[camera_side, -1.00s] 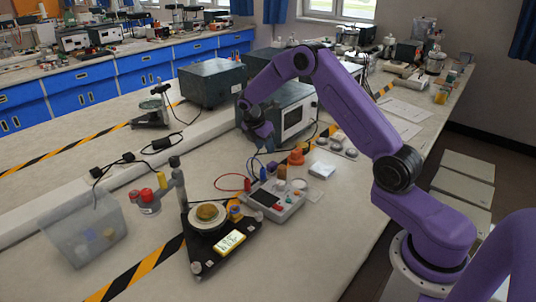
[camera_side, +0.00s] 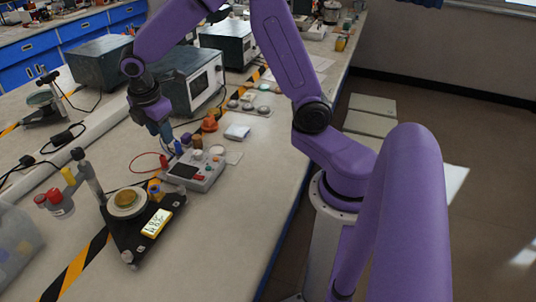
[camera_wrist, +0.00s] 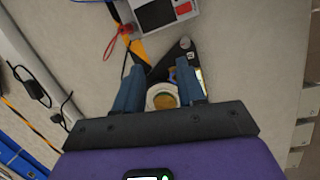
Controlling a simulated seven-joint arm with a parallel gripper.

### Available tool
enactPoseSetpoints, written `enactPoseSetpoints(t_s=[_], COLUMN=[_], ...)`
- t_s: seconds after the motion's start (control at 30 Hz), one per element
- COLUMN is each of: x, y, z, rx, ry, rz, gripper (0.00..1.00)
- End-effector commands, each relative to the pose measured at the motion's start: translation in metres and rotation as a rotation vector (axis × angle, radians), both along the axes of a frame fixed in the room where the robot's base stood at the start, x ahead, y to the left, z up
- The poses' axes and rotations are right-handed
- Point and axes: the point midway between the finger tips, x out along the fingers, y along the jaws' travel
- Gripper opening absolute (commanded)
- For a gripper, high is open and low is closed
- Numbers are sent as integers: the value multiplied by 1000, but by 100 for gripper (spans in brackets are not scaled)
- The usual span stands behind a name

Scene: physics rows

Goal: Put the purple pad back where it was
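I cannot pick out a purple pad for certain in either view. A row of small round grey pads (camera_side: 248,106) lies on the bench at the back right. A black triangular stand (camera_side: 138,232) carries a white round dish (camera_side: 122,209) with a yellow-brown disc (camera_side: 126,199) on it. The dish (camera_wrist: 161,96) and disc (camera_wrist: 165,101) also show between my fingers in the wrist view, farther below. My gripper (camera_side: 165,132) is above the bench behind the stand.
A grey instrument (camera_side: 195,170) with a screen and a red lead stands right of the stand. An orange knobbed part (camera_side: 209,124) and a white block (camera_side: 237,132) are nearby. A clear bin (camera_side: 15,245) is at the left.

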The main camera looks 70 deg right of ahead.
Motion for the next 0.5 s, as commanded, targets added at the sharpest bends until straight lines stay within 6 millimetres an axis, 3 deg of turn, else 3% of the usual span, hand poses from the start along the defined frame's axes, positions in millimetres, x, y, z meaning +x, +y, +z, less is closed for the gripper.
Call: enactPoseSetpoints(t_s=[0.2,0.33,0.5], x=[-90,-146,-217], y=[39,48,45], z=[21,27,30], rx=[93,144,199], ry=[-17,-9,16], rz=[-70,-118,-183], gripper=[39,39,39])
